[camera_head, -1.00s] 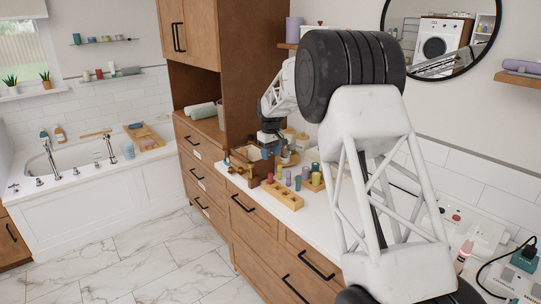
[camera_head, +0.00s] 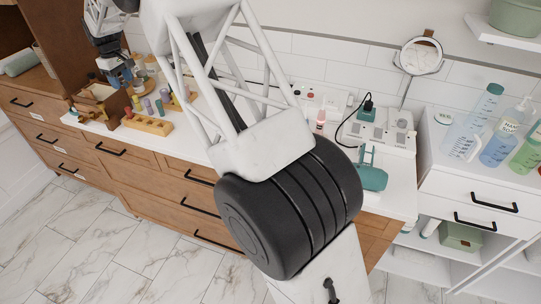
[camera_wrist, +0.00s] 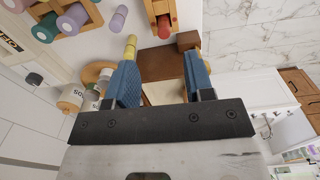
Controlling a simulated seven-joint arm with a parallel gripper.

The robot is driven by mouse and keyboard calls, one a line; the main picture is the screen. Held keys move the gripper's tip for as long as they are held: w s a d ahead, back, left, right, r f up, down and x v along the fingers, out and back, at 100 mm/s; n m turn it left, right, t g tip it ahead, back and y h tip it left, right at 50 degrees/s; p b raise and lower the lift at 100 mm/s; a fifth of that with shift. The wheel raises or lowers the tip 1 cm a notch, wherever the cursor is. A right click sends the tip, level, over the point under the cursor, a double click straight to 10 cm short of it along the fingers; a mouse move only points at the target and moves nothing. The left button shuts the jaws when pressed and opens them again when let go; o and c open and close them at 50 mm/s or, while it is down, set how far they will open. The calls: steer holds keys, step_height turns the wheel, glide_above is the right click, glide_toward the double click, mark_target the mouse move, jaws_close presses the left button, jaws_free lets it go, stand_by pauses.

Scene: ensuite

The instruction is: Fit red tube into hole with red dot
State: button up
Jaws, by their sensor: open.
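My gripper (camera_wrist: 160,78) is open, with nothing between its blue fingertips; it also shows in the head view (camera_head: 118,76), over the far left of the counter. A red tube end (camera_wrist: 164,28) shows at the near end of a light wooden rack (camera_wrist: 156,8) in the wrist view, beyond my fingertips and apart from them. I cannot tell how deep it sits, and I see no clear red dot. In the head view the wooden rack (camera_head: 150,125) lies at the counter's front edge.
Several purple, yellow and green tubes stand behind the rack. A brown wooden box (camera_wrist: 160,64) lies beyond my fingers, and white jars (camera_wrist: 71,97) stand to the left. The counter right of the rack (camera_head: 190,130) looks clear.

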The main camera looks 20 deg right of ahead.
steer(key=s+d+r+m, duration=0.1)
steer(key=s+d+r, duration=0.45)
steer(key=s, duration=0.45)
steer(key=s+d+r+m+t, duration=0.1)
steer(key=s+d+r+m, duration=0.1)
steer(key=s+d+r, duration=0.6)
steer(key=s+d+r+m, duration=0.15)
steer(key=s+d, duration=0.35)
steer(key=s, duration=0.6)
steer(key=s+d+f+m, duration=0.1)
steer(key=s+d+f, duration=0.1)
steer(key=s, duration=1)
steer(key=s+d+f+m+t, duration=0.1)
steer(key=s+d, duration=0.3)
steer(key=s, duration=0.8)
steer(key=s+d+f+m, duration=0.2)
steer(key=s+d+f, duration=0.1)
steer(key=s, duration=0.9)
steer(key=shift+f, duration=0.45)
